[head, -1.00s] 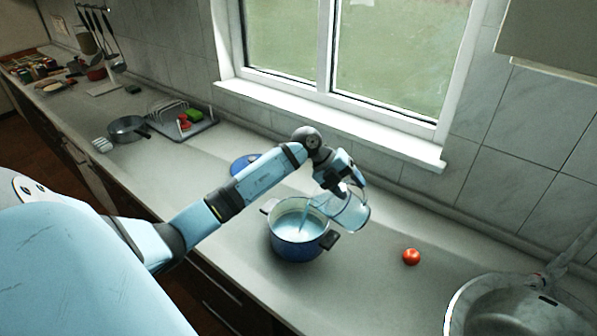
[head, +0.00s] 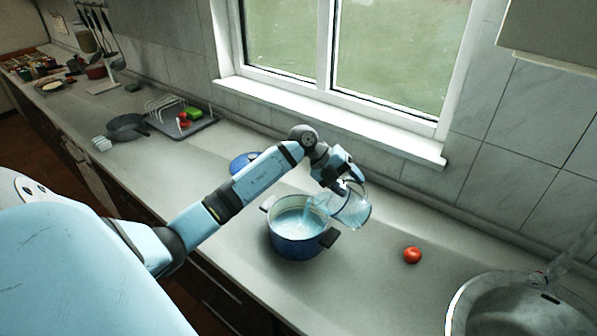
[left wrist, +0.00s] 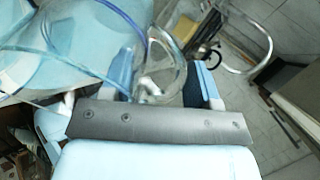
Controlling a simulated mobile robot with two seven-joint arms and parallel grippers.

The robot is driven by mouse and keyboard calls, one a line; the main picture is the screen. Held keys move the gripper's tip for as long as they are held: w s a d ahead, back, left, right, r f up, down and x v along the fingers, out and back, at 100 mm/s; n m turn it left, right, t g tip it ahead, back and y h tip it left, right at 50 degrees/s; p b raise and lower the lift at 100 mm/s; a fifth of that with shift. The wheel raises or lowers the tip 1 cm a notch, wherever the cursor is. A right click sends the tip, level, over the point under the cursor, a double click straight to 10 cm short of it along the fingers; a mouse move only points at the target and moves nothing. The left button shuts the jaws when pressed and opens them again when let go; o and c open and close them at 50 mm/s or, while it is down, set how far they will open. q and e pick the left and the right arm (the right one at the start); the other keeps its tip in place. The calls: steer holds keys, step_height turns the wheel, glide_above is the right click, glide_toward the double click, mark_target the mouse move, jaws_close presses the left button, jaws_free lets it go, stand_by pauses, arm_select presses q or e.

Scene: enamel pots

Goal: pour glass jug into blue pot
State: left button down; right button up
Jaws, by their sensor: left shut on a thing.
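The blue pot (head: 297,246) stands on the counter with its lid off, and pale blue liquid (head: 296,222) shows inside. The glass jug (head: 352,209) is tilted with its mouth toward the left, over the right side of the pot's rim. A stream of liquid runs from the jug into the pot. My left gripper (head: 342,184) is shut on the jug from above. In the left wrist view the clear jug handle (left wrist: 160,72) sits between the fingers. My right gripper is not in view.
A blue lid (head: 244,162) lies behind the pot, partly hidden by my left arm. A tomato (head: 412,255) is to the right, then a metal sink (head: 500,308). A dark pan (head: 127,127) and a dish rack (head: 172,113) stand far left. The counter in front of the tomato is clear.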

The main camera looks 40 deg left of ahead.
arm_select(q)
steer(key=shift+s+a+r, duration=0.1)
stand_by(0.3)
steer(key=shift+a+b, duration=0.1)
steer(key=shift+b, duration=0.3)
steer(key=shift+s, duration=0.1)
steer(key=shift+a+h+b, duration=0.1)
steer(key=shift+h+b, duration=0.2)
steer(key=shift+b, duration=0.05)
stand_by(0.4)
steer(key=shift+b, duration=0.3)
steer(key=shift+s+a+t, duration=0.1)
steer(key=shift+t, duration=0.2)
